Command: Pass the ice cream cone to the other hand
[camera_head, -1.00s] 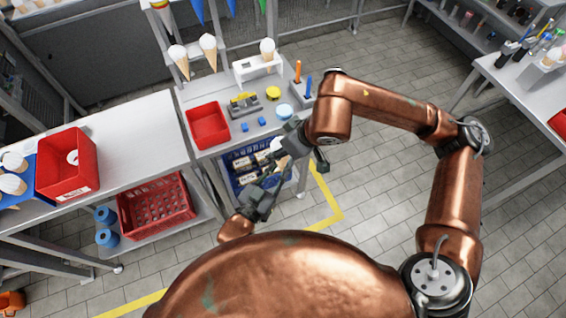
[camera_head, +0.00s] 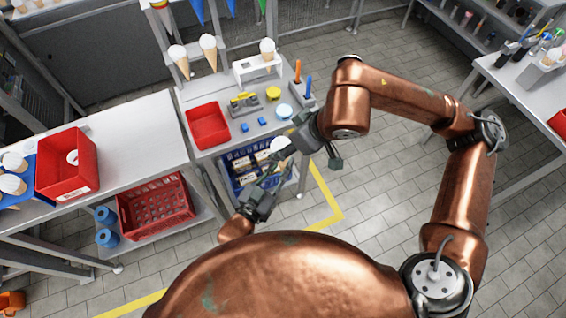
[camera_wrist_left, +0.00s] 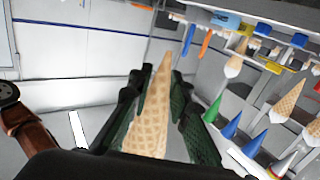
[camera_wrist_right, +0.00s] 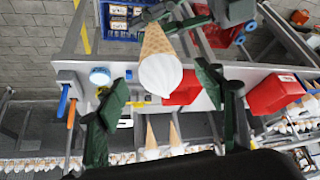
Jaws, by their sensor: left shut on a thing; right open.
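The ice cream cone (camera_wrist_right: 160,62) has a tan waffle cone and a white top. My left gripper (camera_wrist_left: 155,95) is shut on the cone (camera_wrist_left: 150,115), whose waffle tip points away between the dark green fingers in the left wrist view. In the head view the white top (camera_head: 280,144) shows beside my right gripper (camera_head: 312,155), and my left gripper (camera_head: 268,185) is below and to the left of it. In the right wrist view my right gripper (camera_wrist_right: 170,85) is open, with the white top between and beyond its spread fingers; I see no contact.
Behind the grippers stands a workbench (camera_head: 225,145) with a red bin (camera_head: 208,125), a white cone holder (camera_head: 258,68) and tools. A blue crate (camera_head: 245,175) sits under it. A table with a red box (camera_head: 67,165) is at the left.

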